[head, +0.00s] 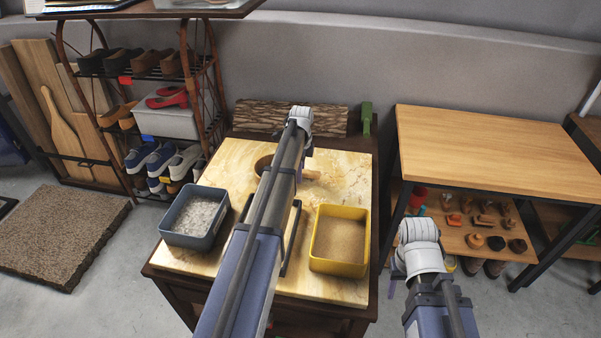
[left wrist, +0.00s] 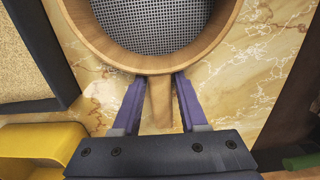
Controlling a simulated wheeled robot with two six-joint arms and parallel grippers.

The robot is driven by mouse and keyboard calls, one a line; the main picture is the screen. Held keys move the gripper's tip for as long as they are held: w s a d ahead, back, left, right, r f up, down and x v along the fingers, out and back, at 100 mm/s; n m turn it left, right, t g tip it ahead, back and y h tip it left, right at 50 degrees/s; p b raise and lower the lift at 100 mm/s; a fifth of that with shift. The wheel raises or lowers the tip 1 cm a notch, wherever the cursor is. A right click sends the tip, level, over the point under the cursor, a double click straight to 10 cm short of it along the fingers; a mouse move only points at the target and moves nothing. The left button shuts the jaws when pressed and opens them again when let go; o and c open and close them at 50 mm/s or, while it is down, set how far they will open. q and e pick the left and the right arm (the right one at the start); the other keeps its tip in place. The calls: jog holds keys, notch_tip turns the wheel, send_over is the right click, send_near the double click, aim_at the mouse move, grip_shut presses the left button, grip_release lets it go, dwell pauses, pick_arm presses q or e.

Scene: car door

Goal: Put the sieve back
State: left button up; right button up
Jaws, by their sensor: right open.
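The sieve (head: 263,165) is a round wooden ring with a wooden handle (head: 312,174), lying on the marble-patterned board; my left arm partly covers it in the head view. In the left wrist view the sieve (left wrist: 105,40) shows its grey mesh, and its handle (left wrist: 160,105) points toward my left gripper. My left gripper (left wrist: 160,80) has its purple fingers on either side of the handle by the ring, with narrow gaps visible. It is open around the handle. My right gripper (head: 394,277) is open, right of the board and apart from the sieve; its fingers are mostly hidden.
A grey bin (head: 195,239) of white grains stands on the board (head: 222,172) at left, a yellow bin (head: 340,268) of tan grains at right. A dark-framed tray (head: 290,255) lies between them, mostly behind my arm. A wooden table (head: 490,150) stands at right.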

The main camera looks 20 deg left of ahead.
pick_arm(q)
jog(key=shift+o, duration=1.3)
jog(key=shift+r, duration=0.15)
notch_tip(320, 180, up, 12)
jog(key=p, duration=1.2)
jog(key=s+d+n+y, duration=0.1)
jog(key=s+d+n, duration=1)
jog(key=s+d, duration=1.7)
jog(key=shift+s+d, duration=0.2)
jog(key=shift+s, duration=0.55)
jog(key=shift+r, duration=0.1)
